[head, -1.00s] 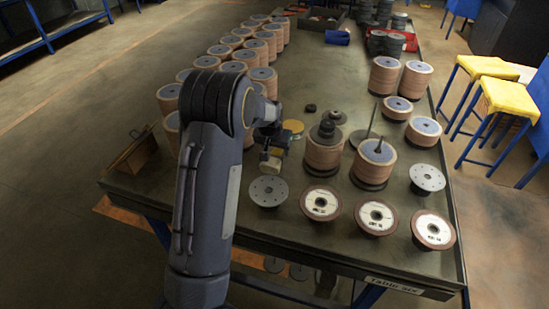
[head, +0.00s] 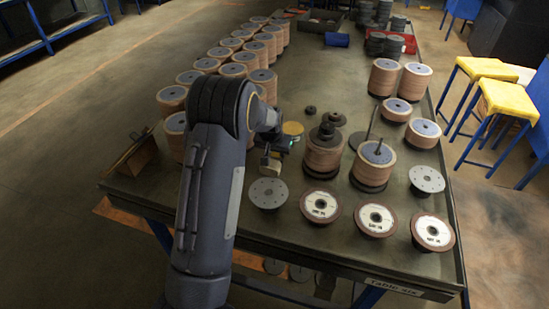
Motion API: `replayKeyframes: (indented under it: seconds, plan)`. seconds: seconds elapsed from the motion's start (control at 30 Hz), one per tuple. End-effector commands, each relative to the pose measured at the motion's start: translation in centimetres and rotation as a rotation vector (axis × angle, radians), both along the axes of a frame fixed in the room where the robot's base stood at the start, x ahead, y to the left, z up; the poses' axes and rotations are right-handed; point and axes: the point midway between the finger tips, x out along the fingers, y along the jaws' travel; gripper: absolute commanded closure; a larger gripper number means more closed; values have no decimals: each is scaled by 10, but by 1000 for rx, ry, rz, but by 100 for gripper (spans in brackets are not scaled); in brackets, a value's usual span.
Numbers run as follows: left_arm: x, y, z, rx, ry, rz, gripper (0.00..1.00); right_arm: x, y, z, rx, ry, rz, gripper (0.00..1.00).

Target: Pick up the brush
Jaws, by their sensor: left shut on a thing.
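My left gripper (head: 273,151) is low over the near left part of the table, beside the stacks of discs. It is shut on a small pale, wood-coloured piece (head: 269,165), which looks like part of the brush. The gripper and my wrist hide the rest of it. I cannot tell whether it touches the table. My right gripper is not in view.
Disc stacks (head: 323,155) stand right of the gripper. Long rows of stacks stand at left.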

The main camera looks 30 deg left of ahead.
Motion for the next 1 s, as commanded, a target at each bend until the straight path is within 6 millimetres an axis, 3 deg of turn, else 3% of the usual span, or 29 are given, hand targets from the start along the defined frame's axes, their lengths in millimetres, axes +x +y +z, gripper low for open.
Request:
replayKeyframes:
  seconds: [0.17, 0.37, 0.6, 0.8, 1.0]
  plan:
    - [1, 0, 8, 1, -2, -1, 94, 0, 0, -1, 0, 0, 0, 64]
    - [-2, -2, 37, 0, -5, -2, 94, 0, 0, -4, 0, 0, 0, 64]
    - [-45, -22, 92, -2, -10, -5, 94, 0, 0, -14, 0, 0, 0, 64]
    - [-91, -42, 112, -4, -5, -5, 94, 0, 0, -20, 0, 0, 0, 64]
    - [-118, -53, 126, -2, -3, -3, 94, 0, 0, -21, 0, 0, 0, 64]
